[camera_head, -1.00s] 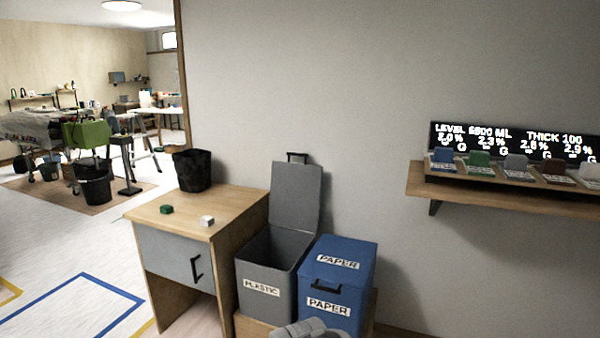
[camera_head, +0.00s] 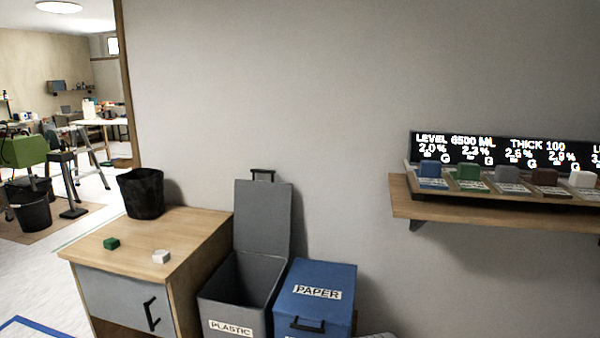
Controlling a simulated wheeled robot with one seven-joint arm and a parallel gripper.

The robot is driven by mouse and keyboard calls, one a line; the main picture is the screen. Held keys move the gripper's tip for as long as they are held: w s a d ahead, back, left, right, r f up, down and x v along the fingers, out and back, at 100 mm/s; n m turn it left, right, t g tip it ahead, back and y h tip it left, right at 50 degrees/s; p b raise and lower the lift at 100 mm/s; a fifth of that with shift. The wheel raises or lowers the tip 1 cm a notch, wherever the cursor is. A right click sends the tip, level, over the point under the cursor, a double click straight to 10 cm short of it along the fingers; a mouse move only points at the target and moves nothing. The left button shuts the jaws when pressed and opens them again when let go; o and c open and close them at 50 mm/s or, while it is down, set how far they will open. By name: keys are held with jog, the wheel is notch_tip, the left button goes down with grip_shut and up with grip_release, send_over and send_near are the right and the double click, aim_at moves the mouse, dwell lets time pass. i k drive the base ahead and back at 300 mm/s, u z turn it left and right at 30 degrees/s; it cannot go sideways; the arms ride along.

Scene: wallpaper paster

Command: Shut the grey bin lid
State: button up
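The grey bin (camera_head: 231,313), labelled PLASTIC, stands between the wooden cabinet and the blue bin. Its grey lid (camera_head: 262,217) is raised upright at the back, close to the wall. A dark handle (camera_head: 262,173) sticks up from the lid's top edge. The bin's inside is open to view and looks empty as far as I can see. A small grey part at the bottom edge, right of centre, may be my arm. My gripper's fingers are not in view.
The blue bin (camera_head: 338,283), labelled PAPER, is shut and stands right beside the grey bin. The cabinet (camera_head: 198,235) on the left holds a black basket (camera_head: 141,193), a green block (camera_head: 111,243) and a white block (camera_head: 161,256). A wall shelf (camera_head: 480,211) is at right.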

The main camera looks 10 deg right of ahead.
aim_at(261, 216)
jog(key=i, duration=0.8)
jog(key=u, duration=0.7)
jog(key=k, duration=0.55)
jog(key=u, duration=1.35)
jog(key=i, duration=1.6)
jog(key=z, duration=1.15)
jog(key=i, duration=0.5)
jog(key=z, duration=0.5)
